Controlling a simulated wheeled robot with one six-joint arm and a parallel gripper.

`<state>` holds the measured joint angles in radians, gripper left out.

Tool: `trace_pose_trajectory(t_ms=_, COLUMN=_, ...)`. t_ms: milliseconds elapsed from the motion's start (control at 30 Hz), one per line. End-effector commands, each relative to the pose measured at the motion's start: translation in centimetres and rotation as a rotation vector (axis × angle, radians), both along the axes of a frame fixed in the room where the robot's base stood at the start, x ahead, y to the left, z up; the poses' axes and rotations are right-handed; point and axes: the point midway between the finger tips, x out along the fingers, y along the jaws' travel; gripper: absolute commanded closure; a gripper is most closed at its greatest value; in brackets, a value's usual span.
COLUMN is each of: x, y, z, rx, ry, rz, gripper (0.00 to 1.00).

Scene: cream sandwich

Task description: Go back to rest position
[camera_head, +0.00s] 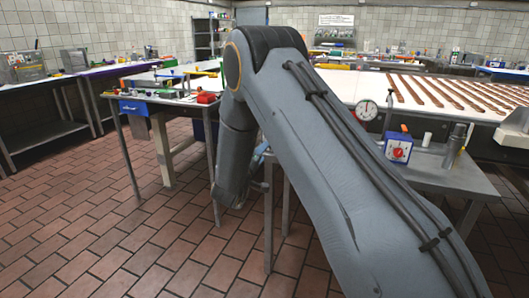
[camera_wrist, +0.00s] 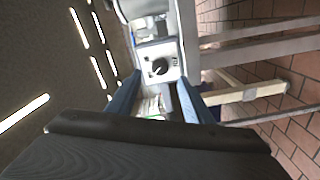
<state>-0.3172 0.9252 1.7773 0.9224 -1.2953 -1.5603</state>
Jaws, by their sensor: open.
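My gripper (camera_wrist: 157,88) shows in the wrist view, with its two blue fingers spread apart and nothing seen between them. Behind the fingers is a white panel with a black knob (camera_wrist: 160,67). In the head view my grey arm rises from the lower right, bends at the top and hangs down at the centre left. The gripper end is mostly hidden there behind the arm, near the table legs.
A steel side table (camera_head: 455,175) at the right bears a dial scale (camera_head: 366,110) and a red-knobbed timer box (camera_head: 399,148). A conveyor (camera_head: 345,85) carries rows of brown bars. A workbench (camera_head: 165,100) with tools stands at left. Tiled floor (camera_head: 100,235) is clear at front left.

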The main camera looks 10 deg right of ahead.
Motion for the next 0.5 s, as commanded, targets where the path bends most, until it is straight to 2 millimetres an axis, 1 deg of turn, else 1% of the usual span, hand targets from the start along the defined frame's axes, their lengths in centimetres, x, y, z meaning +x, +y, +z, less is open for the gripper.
trace_pose_trajectory(t_ms=367, x=-0.14, y=0.09, z=0.11, rx=0.011, ry=0.003, rz=0.007, gripper=0.54)
trace_pose_trajectory(t_ms=467, x=-0.07, y=0.06, z=0.62, rx=0.079, ry=0.017, rz=0.043, gripper=0.54)
trace_pose_trajectory(t_ms=500, x=-0.10, y=0.14, z=0.88, rx=0.128, ry=0.031, rz=0.069, gripper=0.54)
